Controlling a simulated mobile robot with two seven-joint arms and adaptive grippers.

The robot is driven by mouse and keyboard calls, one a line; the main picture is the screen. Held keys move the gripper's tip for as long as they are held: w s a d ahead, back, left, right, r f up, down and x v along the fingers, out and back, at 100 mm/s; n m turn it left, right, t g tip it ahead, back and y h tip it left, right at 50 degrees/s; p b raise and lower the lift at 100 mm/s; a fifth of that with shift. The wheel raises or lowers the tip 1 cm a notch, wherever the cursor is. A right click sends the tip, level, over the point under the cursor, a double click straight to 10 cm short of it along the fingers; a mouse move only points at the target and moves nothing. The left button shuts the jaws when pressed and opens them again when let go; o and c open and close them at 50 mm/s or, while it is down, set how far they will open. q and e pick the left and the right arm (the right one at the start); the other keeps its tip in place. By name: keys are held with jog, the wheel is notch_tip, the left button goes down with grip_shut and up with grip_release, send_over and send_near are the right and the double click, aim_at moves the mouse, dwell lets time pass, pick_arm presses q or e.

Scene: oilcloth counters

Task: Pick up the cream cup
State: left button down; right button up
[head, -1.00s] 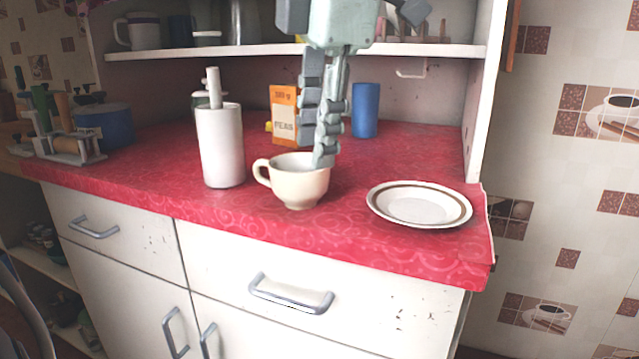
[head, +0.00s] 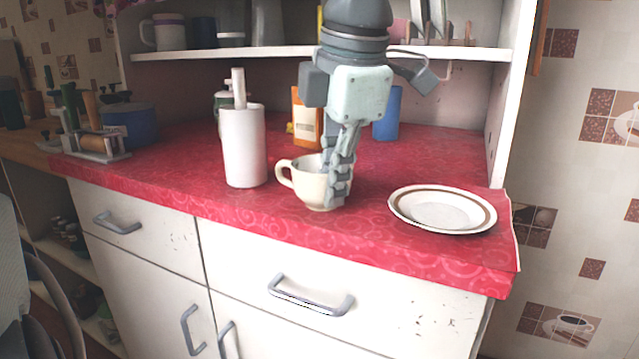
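The cream cup (head: 303,184) stands upright on the red counter in the head view, its handle to the left. My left gripper (head: 337,190) points down at the cup's right side. One finger reaches low in front of the cup's outer wall and hides part of it. The other finger is mostly hidden behind it, near the rim or inside the cup. I cannot tell whether the fingers press on the wall. My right gripper is not in view.
A white plate with a brown ring (head: 442,209) lies to the right of the cup. An orange box (head: 306,118) and a blue cylinder (head: 387,113) stand behind. A shelf (head: 270,52) overhangs the back.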

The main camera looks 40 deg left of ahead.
pick_arm(q)
jog(key=shift+r, duration=0.15)
dwell(0.3)
jog(key=shift+r, duration=0.55)
notch_tip(320, 180, up, 3)
jog(key=s+a+r, duration=0.5)
jog(key=s+r, duration=0.1)
jog(key=s, duration=0.4)
jog(key=shift+a+r, duration=0.3)
jog(key=shift+r, duration=0.05)
jog(key=shift+s, duration=0.1)
